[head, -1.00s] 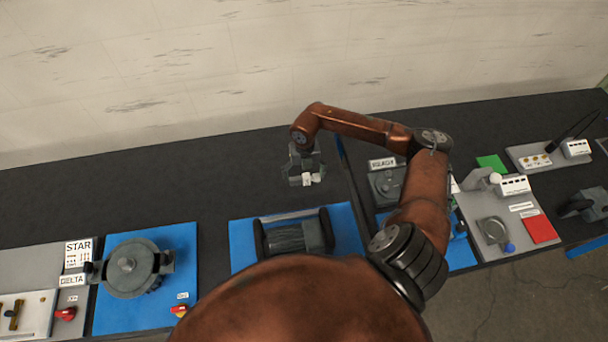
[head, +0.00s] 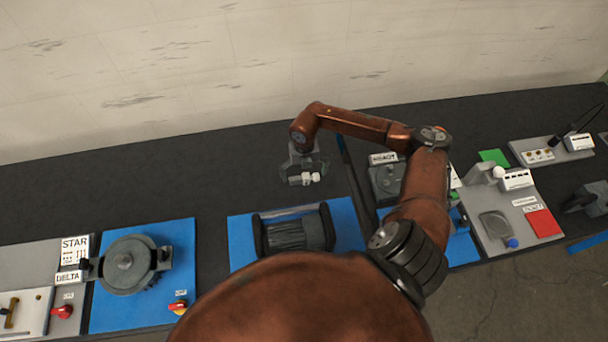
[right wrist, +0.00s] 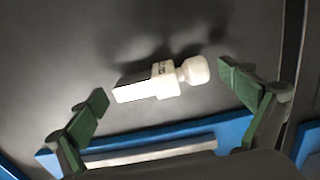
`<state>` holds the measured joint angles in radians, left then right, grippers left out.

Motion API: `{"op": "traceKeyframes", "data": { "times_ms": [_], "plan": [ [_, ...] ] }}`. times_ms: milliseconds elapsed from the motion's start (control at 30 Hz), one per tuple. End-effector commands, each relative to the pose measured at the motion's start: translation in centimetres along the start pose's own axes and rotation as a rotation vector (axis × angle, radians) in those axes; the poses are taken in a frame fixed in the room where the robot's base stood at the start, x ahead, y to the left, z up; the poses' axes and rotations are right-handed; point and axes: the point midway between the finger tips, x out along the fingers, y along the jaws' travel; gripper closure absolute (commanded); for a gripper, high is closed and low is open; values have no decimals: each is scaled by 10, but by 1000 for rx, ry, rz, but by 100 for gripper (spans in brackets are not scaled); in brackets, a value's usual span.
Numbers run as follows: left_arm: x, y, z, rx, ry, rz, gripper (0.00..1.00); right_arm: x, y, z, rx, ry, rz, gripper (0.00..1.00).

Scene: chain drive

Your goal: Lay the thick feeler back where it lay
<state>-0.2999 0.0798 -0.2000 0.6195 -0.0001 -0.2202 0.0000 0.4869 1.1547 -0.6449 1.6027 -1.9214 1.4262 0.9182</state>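A white feeler (right wrist: 150,84) with a rounded knob at one end and a dark patch on its block shows in the right wrist view, over the dark bench top. It also shows in the head view (head: 305,179), behind the blue board in the middle. My right gripper (right wrist: 163,86) is open, with one green-padded finger at each end of the feeler. A gap shows between the feeler and each finger. In the head view my right gripper (head: 305,163) is just behind the feeler. Small print on the feeler is unreadable. My left gripper is out of view.
A blue board (head: 345,222) carrying a ribbed dark drum (head: 298,233) stands in front of the feeler. A blue board with a round wheel (head: 127,265) is at the left. Switch panels stand at the right. The dark bench left of the gripper is clear.

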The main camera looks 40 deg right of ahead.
Motion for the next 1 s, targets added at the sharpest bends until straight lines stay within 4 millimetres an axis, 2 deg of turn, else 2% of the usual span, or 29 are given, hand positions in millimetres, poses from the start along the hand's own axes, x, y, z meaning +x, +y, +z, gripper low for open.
{"op": "traceKeyframes", "data": {
  "times_ms": [267, 433, 800, 1000],
  "plan": [
    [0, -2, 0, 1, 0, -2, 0, 1, -1, -1, 0, 1, -1, 0],
    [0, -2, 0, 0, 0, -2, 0, -11, 0, 1, 0, -2, 0, 0],
    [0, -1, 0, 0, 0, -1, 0, -84, 0, 2, 0, -3, 0, 0],
    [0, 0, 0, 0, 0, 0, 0, -111, 0, 1, 0, -1, 0, 0]
  ]
}}
